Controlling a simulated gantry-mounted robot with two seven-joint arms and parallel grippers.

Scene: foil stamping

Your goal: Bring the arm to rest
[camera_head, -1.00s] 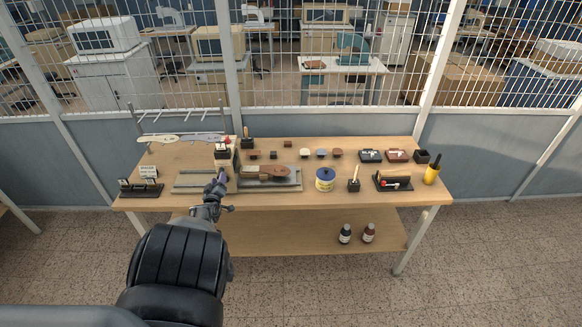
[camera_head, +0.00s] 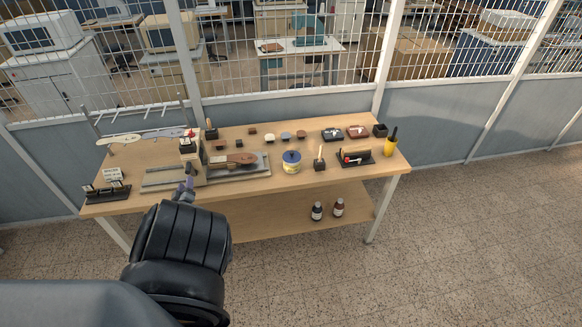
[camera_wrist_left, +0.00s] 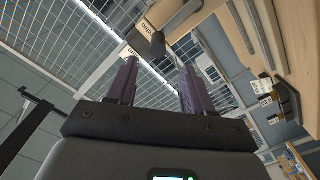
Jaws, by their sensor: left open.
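My left arm comes in from the bottom left of the head view. Its gripper (camera_head: 188,186) is at the front edge of the wooden workbench (camera_head: 255,187), just in front of the stamping press (camera_head: 190,150). Most of the hand is hidden behind my own black forearm. In the left wrist view the two dark purple fingers (camera_wrist_left: 153,82) stand apart with nothing between them, so the gripper is open and empty. My right gripper is in neither view.
A brown piece (camera_head: 235,159) lies on the press's grey bed. A blue-lidded tin (camera_head: 291,162), a black stand (camera_head: 353,158) and a yellow cup (camera_head: 390,146) are to the right. Two bottles (camera_head: 328,210) stand on the lower shelf. The floor in front (camera_head: 450,240) is clear.

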